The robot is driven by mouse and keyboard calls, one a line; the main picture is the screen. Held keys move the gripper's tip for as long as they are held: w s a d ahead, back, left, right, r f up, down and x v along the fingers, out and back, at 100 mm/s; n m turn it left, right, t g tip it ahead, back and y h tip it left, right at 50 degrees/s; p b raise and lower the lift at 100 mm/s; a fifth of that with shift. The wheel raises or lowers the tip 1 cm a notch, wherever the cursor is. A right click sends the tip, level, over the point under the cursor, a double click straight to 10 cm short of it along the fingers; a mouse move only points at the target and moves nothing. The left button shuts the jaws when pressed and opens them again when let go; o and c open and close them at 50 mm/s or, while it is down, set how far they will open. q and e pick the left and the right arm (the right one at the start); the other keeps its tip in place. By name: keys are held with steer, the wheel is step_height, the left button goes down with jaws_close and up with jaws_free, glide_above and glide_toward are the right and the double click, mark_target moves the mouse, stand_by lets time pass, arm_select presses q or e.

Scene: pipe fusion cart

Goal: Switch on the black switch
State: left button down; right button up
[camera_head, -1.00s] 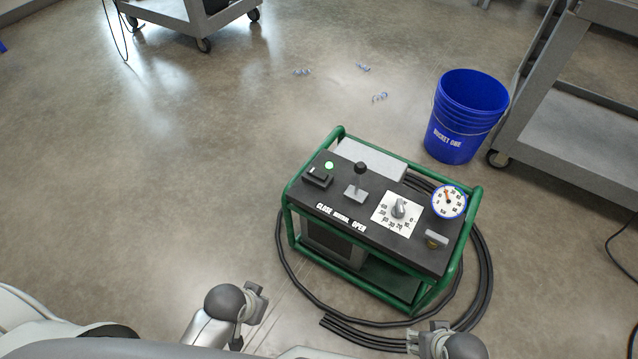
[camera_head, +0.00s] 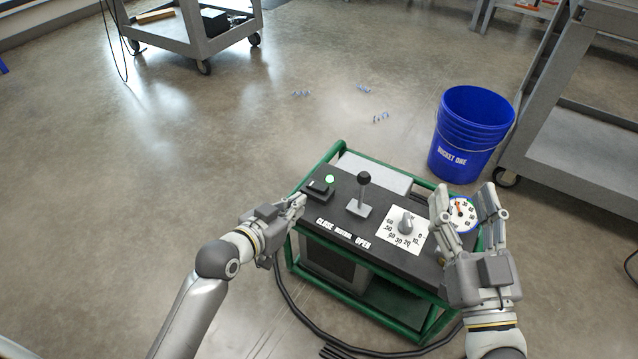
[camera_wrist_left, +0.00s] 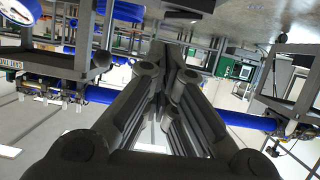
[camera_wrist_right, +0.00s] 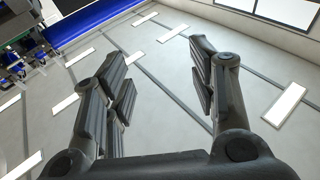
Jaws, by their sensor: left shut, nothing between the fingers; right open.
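The black switch (camera_head: 318,189) sits at the left end of the dark top panel (camera_head: 345,215) of a green-framed cart, beside a lit green light (camera_head: 329,179). My left gripper (camera_head: 300,202) is shut and empty, its fingertips right by the panel's left edge, just in front of the switch. I cannot tell whether they touch it. The left wrist view shows its fingers (camera_wrist_left: 172,75) together, with the switch not recognisable. My right gripper (camera_head: 467,197) is open and empty, fingers up, over the panel's right end and partly covering the gauge (camera_head: 460,212). Its open fingers also show in the right wrist view (camera_wrist_right: 160,72).
A lever (camera_head: 364,190) stands right of the switch, and a dial knob (camera_head: 407,223) lies further right. A black hose (camera_head: 300,313) loops on the floor around the cart. A blue bucket (camera_head: 470,135) and grey trolleys (camera_head: 570,150) stand behind. Floor at left is clear.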

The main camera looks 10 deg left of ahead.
arm_select(q)
steer(key=w+r, duration=0.1)
steer(key=w+r+t, duration=0.1)
steer(key=shift+w+a+r, duration=0.15)
steer(key=shift+w+a, duration=0.15)
arm_select(e)
steer(key=r+t, duration=0.1)
steer(key=r, duration=0.1)
steer(key=s+r+t+y, duration=0.1)
steer(key=r, duration=0.1)
steer(key=shift+s+a+r, duration=0.1)
steer(key=shift+s+r, duration=0.05)
